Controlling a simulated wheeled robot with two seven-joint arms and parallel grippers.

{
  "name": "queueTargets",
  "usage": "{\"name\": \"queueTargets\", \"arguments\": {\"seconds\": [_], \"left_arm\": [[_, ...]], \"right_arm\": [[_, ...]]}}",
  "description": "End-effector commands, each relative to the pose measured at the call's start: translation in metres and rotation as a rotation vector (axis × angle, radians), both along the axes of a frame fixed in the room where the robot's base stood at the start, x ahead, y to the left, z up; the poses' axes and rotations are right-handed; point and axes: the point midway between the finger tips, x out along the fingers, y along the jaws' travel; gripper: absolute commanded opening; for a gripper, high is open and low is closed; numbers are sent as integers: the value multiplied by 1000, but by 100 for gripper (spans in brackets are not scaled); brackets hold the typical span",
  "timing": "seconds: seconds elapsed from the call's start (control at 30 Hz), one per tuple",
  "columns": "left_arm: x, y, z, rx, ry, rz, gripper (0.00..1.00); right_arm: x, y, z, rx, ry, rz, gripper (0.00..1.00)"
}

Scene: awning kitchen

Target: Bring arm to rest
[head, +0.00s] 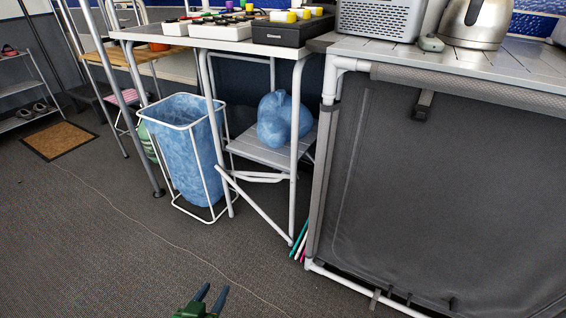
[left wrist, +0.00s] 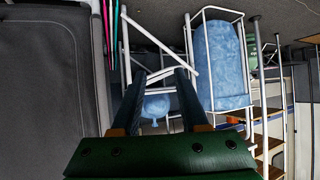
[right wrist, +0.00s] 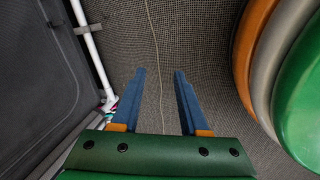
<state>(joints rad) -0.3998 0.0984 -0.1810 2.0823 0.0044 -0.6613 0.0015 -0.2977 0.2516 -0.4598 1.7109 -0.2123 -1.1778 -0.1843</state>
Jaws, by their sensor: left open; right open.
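My left gripper (head: 212,297) shows at the bottom of the head view, low over the carpet, with dark blue fingers and a green body. In the left wrist view its fingers (left wrist: 157,84) stand apart with nothing between them. My right gripper (right wrist: 158,78) shows only in the right wrist view. Its blue fingers are apart and empty, with the carpet and a thin pale cord (right wrist: 160,60) behind them. Neither gripper is seen touching anything. The rest of both arms is outside the head view.
A grey fabric cabinet (head: 450,180) stands at the right. A doormat (head: 58,140) lies far left. The carpet (head: 110,240) is clear at front left.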

Motion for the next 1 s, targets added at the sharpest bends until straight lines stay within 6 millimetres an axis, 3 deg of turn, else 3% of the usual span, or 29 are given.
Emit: {"name": "queueTargets", "arguments": {"seconds": [0.03, 0.1, 0.27, 0.33, 0.57, 0.67, 0.8, 0.9, 1.0], "left_arm": [[-22, 7, -14, 28, 144, 9, 44], [-57, 18, -44, 66, 338, 22, 44], [-144, 39, -80, 138, 733, 46, 44], [-155, 41, -59, 146, 777, 45, 44], [-177, 44, -10, 156, 809, 36, 44], [-196, 47, 22, 164, 829, 30, 44], [-236, 53, 81, 178, 864, 18, 44], [-264, 59, 111, 185, 883, 11, 44], [-283, 63, 127, 191, 894, 6, 44]], "right_arm": [[-6, 6, 23, 77, 1, -108, 44], [-11, 10, 39, 171, 1, -256, 44], [-23, 9, 75, 337, -5, -551, 44], [-26, 8, 99, 341, 6, -573, 44], [-51, 5, 146, 317, 45, -563, 44], [-70, 2, 178, 305, 67, -559, 44], [-111, -5, 237, 286, 101, -551, 44], [-138, -10, 267, 275, 120, -545, 44], [-156, -14, 283, 269, 131, -542, 44]]}}
